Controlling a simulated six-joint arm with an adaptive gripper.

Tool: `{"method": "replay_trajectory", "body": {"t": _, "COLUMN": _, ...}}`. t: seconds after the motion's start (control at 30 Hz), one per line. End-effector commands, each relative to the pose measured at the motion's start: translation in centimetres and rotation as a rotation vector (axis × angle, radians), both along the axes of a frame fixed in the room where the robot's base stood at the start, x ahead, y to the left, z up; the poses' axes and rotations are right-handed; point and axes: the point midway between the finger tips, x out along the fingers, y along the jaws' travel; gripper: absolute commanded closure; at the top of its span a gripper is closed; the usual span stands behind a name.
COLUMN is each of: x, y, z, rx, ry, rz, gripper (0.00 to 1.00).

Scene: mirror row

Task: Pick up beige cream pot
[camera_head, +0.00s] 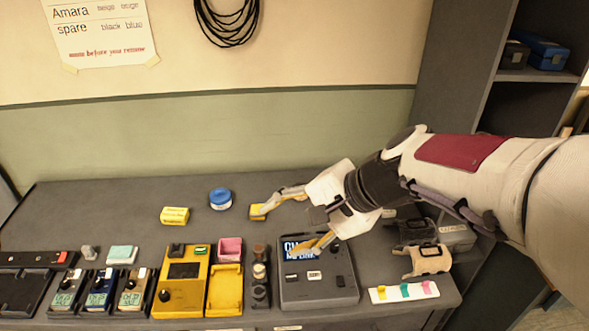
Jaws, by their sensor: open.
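A small round cream-topped item (259,270) stands in a short column between the yellow case and the grey device. It looks like the beige cream pot, but it is too small to be sure. A darker brown item (259,250) is just behind it, and a dark one (260,292) is in front. A round blue pot (220,198) stands apart, farther back on the table. My gripper (288,228) is open, its yellow-tipped fingers spread wide. It is above the table behind and right of the cream-topped item, one finger over the grey device. Nothing shows between the fingers.
The grey device (318,289) and yellow case (182,290) line the front. A pink box (230,250), a yellow block (175,215) and several small meters are to the left. Dark and beige holders (428,261) are to the right. The back left of the table (100,205) is clear.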

Motion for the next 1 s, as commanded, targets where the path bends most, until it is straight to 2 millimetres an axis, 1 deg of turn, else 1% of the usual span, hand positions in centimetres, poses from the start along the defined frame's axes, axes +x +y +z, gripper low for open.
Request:
{"method": "replay_trajectory", "body": {"t": 0.03, "x": 1.0, "y": 0.3, "z": -0.2, "rx": 0.032, "ry": 0.019, "rz": -0.024, "gripper": 0.43}}
{"method": "replay_trajectory", "body": {"t": 0.2, "x": 4.4, "y": 1.3, "z": -0.6, "rx": 0.148, "ry": 0.075, "rz": -0.116, "gripper": 0.43}}
{"method": "replay_trajectory", "body": {"t": 0.5, "x": 10.6, "y": 2.2, "z": -2.0, "rx": 0.342, "ry": 0.172, "rz": -0.289, "gripper": 0.43}}
{"method": "replay_trajectory", "body": {"t": 0.77, "x": 16.1, "y": 1.9, "z": -4.1, "rx": 0.503, "ry": 0.254, "rz": -0.451, "gripper": 0.43}}
{"method": "replay_trajectory", "body": {"t": 1.0, "x": 21.0, "y": 1.0, "z": -6.9, "rx": 0.644, "ry": 0.326, "rz": -0.609, "gripper": 0.43}}
